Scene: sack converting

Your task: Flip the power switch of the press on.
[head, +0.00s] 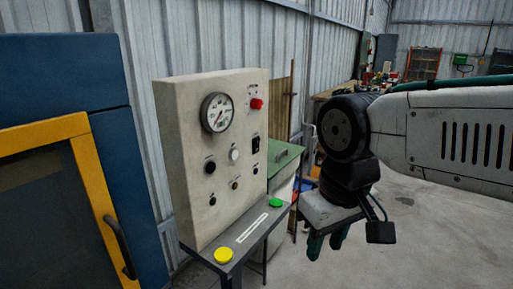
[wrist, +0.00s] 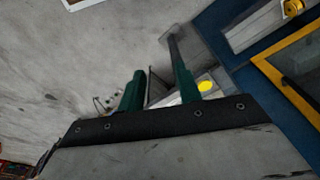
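The press's control panel (head: 185,150) is a beige upright box left of centre in the head view. A small black switch (head: 256,145) sits near its right edge, below a red button (head: 256,104); it looks like the power switch, and its position is too small to tell. My gripper (head: 326,242) hangs to the right of the panel, apart from it and lower than the switch, with its dark green fingers pointing down. In the wrist view my gripper (wrist: 158,78) has its fingers apart with nothing between them. The switch does not show in the wrist view.
The panel also carries a gauge (head: 217,112) and several knobs. A shelf below it holds a yellow button (head: 223,255) and a green button (head: 275,203). A blue machine with a yellow-framed door (head: 95,185) stands left. A green-topped cabinet (head: 286,160) stands behind. Floor at right is clear.

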